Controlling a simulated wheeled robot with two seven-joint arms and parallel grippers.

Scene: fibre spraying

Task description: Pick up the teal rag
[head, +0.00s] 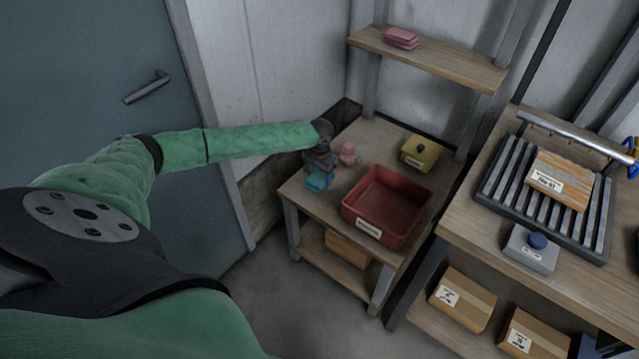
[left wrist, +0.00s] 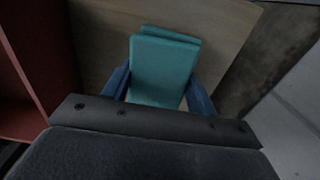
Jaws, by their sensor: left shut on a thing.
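The teal rag (head: 318,181) is at the left end of the small wooden table, under my left gripper (head: 318,172). In the left wrist view the teal rag (left wrist: 163,72) looks like a folded stack between two blue fingers (left wrist: 158,90). My left gripper is shut on the rag, with a finger against each side. Whether the rag still touches the tabletop I cannot tell. My right gripper is not in either view.
The wooden table (head: 292,190) has a shelf (head: 430,60) above. A second bench (head: 470,225) holds a slatted rack (head: 490,180).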

